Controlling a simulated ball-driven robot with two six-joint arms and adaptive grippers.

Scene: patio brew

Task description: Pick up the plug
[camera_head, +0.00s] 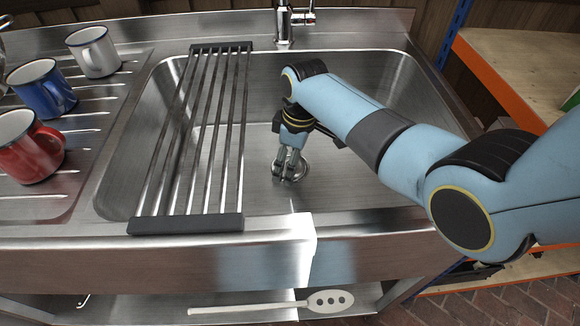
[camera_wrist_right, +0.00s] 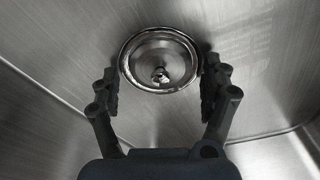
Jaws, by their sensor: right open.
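The plug (camera_wrist_right: 160,74) is a small metal piece in the round drain at the bottom of the steel sink; in the right wrist view it sits centrally, ahead of the fingertips. The drain ring (camera_wrist_right: 128,62) surrounds it. In the head view the drain (camera_head: 303,168) is partly hidden behind my right gripper (camera_head: 287,178). My right gripper, also in the right wrist view (camera_wrist_right: 160,88), is open and points down into the basin, with one finger on each side of the drain. Nothing is between the fingers that I can see as held. My left gripper is not in view.
A roll-up rack (camera_head: 137,225) with dark end bars lies across the left part of the sink. The faucet (camera_head: 284,25) stands at the back. White, blue and red mugs (camera_head: 95,52) stand on the left drainboard. A slotted spoon (camera_head: 250,309) lies on the lower shelf.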

